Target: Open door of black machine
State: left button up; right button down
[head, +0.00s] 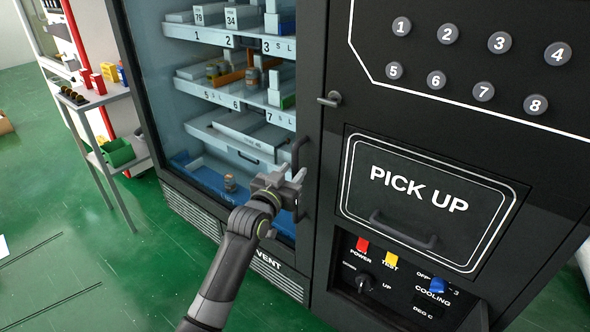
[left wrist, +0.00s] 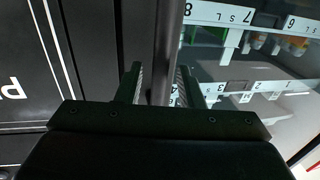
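The black machine (head: 334,40) fills the middle and right of the head view. Its glass door (head: 170,100) on the left is closed, with a vertical dark handle (head: 297,150) on the door's right edge. My left gripper (head: 291,174) is at the handle's lower part. In the left wrist view, the two fingers of my left gripper (left wrist: 160,85) are apart, with the dark handle bar (left wrist: 168,45) running between them. I cannot see clear contact on either side. My right gripper is not in view.
The pick-up flap (head: 430,195) with its own handle, numbered buttons (head: 448,34) and a control panel (head: 400,280) are right of the door. A small latch (head: 330,99) sticks out above. A side table (head: 95,95) stands at left; the green floor (head: 50,210) in front is mostly free.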

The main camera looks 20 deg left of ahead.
pick_arm(q)
jog(key=shift+w+d, duration=0.15)
jog(key=shift+w, duration=0.95)
grip_shut()
